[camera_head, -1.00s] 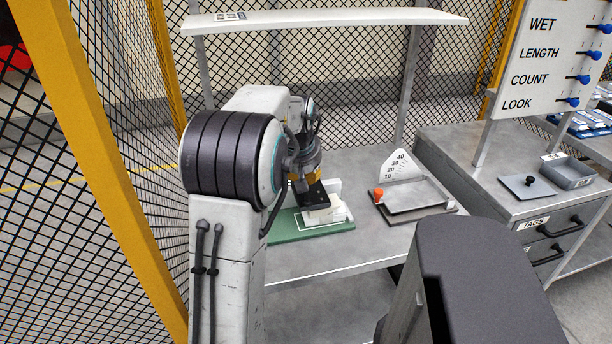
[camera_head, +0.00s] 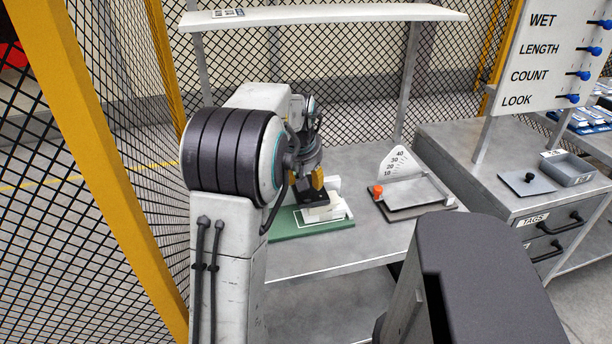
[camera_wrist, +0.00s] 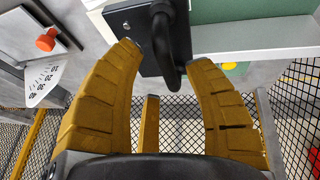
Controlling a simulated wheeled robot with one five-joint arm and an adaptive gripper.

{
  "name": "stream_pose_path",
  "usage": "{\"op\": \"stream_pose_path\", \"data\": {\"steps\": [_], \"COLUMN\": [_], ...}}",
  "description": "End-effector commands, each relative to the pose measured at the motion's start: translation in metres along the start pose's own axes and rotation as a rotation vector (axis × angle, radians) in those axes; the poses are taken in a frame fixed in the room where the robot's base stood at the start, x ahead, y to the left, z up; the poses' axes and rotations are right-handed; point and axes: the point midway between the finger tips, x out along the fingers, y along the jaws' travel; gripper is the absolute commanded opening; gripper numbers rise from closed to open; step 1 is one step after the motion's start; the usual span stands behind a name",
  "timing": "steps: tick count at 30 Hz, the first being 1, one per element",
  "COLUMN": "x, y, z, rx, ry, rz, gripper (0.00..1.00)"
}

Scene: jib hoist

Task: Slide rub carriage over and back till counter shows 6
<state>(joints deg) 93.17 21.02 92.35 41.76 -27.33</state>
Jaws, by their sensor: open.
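The rub carriage (camera_wrist: 150,45) is a dark block with a black looped handle (camera_wrist: 171,45), seen from above in the wrist view. My gripper (camera_wrist: 167,55) is open, with a ribbed yellow finger on each side of the handle and visible gaps. In the head view my gripper (camera_head: 317,183) is low over the rub rig, partly hidden by my own arm. The rig has a green base (camera_head: 285,228) and a white rail, which also shows in the wrist view (camera_wrist: 250,38). The dark carriage (camera_head: 313,199) sits under the fingers. I see no readable counter.
A tray device with an orange knob (camera_head: 377,190) and a numbered fan scale (camera_head: 398,162) stands right of the rig. A shelf (camera_head: 330,15) spans above the bench. A sign board (camera_head: 545,60) with blue pegs and drawers (camera_head: 545,230) are farther right. Mesh fencing surrounds the bench.

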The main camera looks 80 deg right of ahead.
Motion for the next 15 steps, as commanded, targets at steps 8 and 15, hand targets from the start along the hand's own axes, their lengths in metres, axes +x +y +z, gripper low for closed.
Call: {"op": "stream_pose_path", "data": {"steps": [8,15], "x": [-0.025,-0.067], "y": [0.001,0.001], "z": [-0.002,-0.001], "rx": [0.0,0.0], "ry": [0.006,0.004], "rz": [0.003,0.002], "gripper": [0.47,0.47]}}
